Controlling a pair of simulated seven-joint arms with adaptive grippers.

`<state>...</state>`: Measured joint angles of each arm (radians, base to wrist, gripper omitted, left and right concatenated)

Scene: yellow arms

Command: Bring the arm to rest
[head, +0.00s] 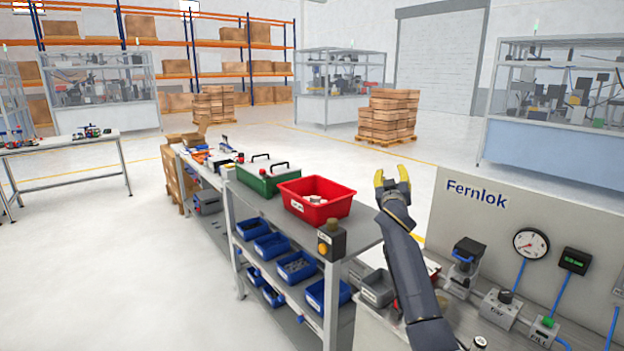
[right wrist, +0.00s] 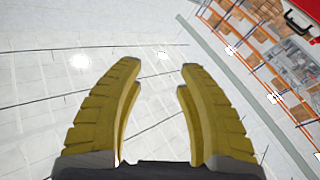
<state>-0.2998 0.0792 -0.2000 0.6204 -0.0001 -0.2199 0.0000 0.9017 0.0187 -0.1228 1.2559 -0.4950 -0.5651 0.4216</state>
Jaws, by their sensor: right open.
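My right gripper (head: 391,180) is raised in the head view, above the right end of the workbench and to the right of the red bin. Its yellow fingers point up and away. In the right wrist view the two fingers of the right gripper (right wrist: 158,75) stand apart with nothing between them. My right arm comes up from the bottom of the head view. My left gripper does not show in either view.
A red bin (head: 339,208) with pale parts and a green case (head: 283,181) stand on the workbench. Blue bins (head: 271,245) sit on shelves below. A Fernlok panel (head: 590,220) with a gauge (head: 531,245) stands at right. Open floor lies beyond.

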